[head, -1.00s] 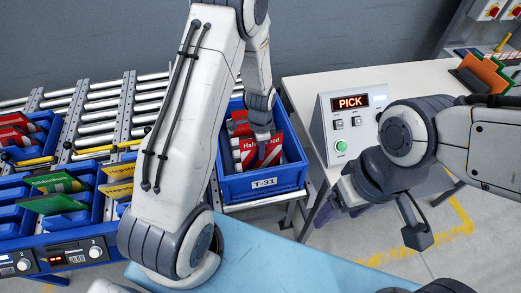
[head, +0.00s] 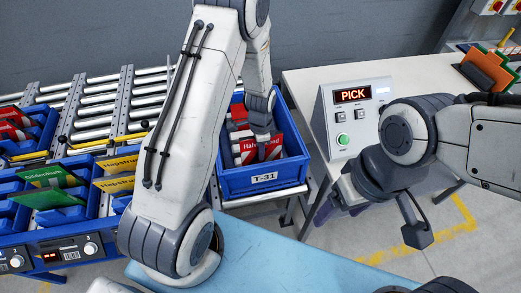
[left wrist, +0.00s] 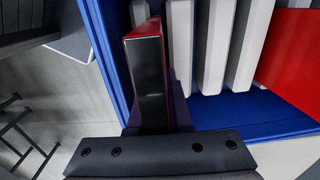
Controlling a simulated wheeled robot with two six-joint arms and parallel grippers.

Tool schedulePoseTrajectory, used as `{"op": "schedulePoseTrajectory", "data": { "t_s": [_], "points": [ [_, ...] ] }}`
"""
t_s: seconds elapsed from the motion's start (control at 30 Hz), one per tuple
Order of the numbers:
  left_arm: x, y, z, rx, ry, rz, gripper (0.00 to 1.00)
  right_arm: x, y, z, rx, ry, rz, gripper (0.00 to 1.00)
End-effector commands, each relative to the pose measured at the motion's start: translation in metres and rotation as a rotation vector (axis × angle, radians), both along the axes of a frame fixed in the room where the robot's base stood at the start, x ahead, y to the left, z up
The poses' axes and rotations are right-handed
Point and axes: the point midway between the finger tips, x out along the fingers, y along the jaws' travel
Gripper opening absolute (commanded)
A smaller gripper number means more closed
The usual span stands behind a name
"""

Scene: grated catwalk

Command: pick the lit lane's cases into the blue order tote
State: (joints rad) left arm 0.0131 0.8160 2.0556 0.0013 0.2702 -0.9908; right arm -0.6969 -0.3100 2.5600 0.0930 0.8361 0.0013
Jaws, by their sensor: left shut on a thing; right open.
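The blue order tote (head: 263,179), labelled T-31, stands at the middle with red-and-white cases inside. My left gripper (head: 261,130) reaches down into it from above, shut on a red case (head: 262,151) among them. The left wrist view shows a dark finger against the red case (left wrist: 141,30), beside white case edges (left wrist: 212,45) and the tote's blue wall (left wrist: 112,45). Whether the held case touches the tote floor is hidden. My right gripper (head: 327,207) is open, partly hidden by its wrist, away from the tote. A lane display (head: 52,256) at the lower left glows.
Blue lane trays at the left hold green cases (head: 50,178), yellow cases (head: 117,172) and red cases (head: 14,118). A roller conveyor (head: 98,95) runs behind. A control box (head: 352,112) showing PICK stands on the right table (head: 310,90). My left arm blocks part of the lanes.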

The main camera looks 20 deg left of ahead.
Motion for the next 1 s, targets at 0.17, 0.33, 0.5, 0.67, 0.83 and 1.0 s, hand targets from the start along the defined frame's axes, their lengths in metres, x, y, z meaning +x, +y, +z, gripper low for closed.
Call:
{"op": "schedulePoseTrajectory", "data": {
  "t_s": [0.17,0.33,0.5,0.67,0.83,1.0],
  "points": [
    [0.000,0.000,-0.009,0.000,0.000,0.000,0.00,0.000,0.000,-0.007,0.000,0.000,0.000,0.77],
    [0.000,0.000,-0.016,0.001,-0.001,0.000,0.00,0.000,0.000,-0.012,0.000,0.000,0.001,0.77],
    [0.000,0.000,-0.022,0.000,-0.001,0.000,0.00,0.000,0.000,-0.017,0.000,0.000,0.001,0.77],
    [0.000,0.000,-0.029,0.000,-0.001,0.000,0.00,0.000,0.000,-0.022,0.000,0.000,0.001,0.77],
    [0.000,0.000,-0.036,0.000,-0.001,0.000,0.00,0.000,0.000,-0.027,0.000,0.000,0.001,0.77],
    [0.000,0.000,-0.043,0.001,-0.001,0.000,0.00,0.000,0.000,-0.032,0.000,0.000,0.002,0.77]
  ]
}}
